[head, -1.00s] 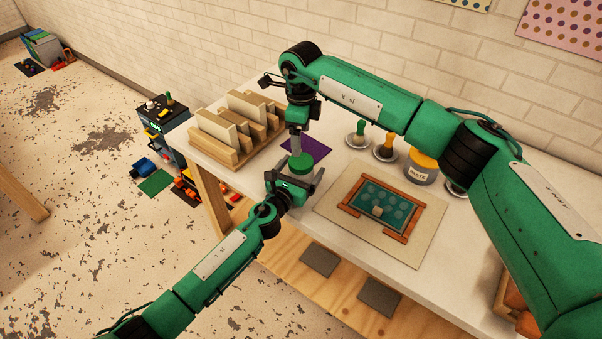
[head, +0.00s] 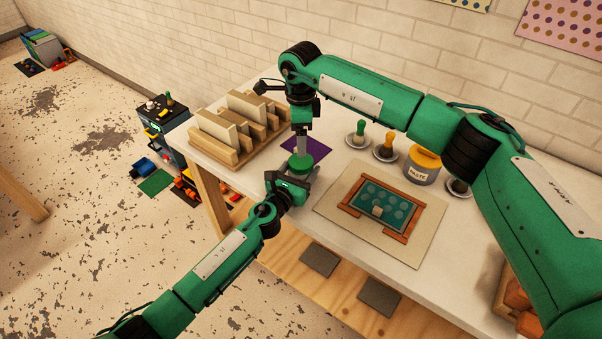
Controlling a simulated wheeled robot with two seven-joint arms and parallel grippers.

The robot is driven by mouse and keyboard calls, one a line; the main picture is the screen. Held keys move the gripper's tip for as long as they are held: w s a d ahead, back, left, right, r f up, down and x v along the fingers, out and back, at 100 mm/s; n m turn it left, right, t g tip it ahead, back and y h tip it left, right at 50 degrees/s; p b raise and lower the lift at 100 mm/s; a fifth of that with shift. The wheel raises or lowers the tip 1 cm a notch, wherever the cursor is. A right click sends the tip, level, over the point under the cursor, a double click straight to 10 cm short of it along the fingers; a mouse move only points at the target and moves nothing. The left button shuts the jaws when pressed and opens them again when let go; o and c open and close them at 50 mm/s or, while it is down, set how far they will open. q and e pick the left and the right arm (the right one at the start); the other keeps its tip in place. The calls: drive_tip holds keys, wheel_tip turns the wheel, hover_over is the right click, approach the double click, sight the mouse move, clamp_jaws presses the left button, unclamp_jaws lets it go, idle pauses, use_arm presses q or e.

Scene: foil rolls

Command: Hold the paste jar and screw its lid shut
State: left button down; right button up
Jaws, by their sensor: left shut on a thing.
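A jar with a green lid (head: 302,163) stands near the front edge of the table. Its body is mostly hidden behind my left gripper (head: 303,178), which is shut on it from the front left. My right gripper (head: 300,151) points straight down at the top of the green lid, with its tips at the lid. I cannot tell whether its fingers grip the lid. Another jar, with a yellow lid and a label reading PASTE (head: 421,167), stands at the back right, apart from both grippers.
A wooden rack with upright boards (head: 236,128) stands at the left. A purple mat (head: 318,149) lies behind the held jar. A board with a framed green panel (head: 384,208) lies at the right. Green (head: 360,133) and yellow-handled (head: 387,146) tools stand in dishes behind.

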sight(301, 160)
drive_tip(key=n, duration=0.5)
drive_tip(key=shift+n, duration=0.4)
drive_tip(key=shift+f, duration=4)
drive_tip(key=c, duration=1)
drive_tip(key=m, duration=1.2)
drive_tip(key=o, duration=1.2)
drive_tip(key=shift+c, duration=0.2)
wheel_tip(301, 160, up, 12)
